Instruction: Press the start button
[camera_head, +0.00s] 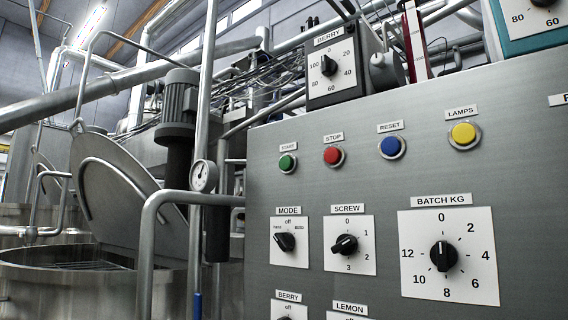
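The start button (288,163) is a round green push button in a metal ring at the upper left of the grey control panel (400,185). A small label reading START sits just above it. Nothing covers it. My gripper does not show in this view.
A red STOP button (333,156), a blue RESET button (391,146) and a yellow LAMPS button (464,134) run to the right. Below are the MODE (286,242), SCREW (346,245) and BATCH KG (444,256) knobs. A bent pipe rail (147,235) stands left of the panel.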

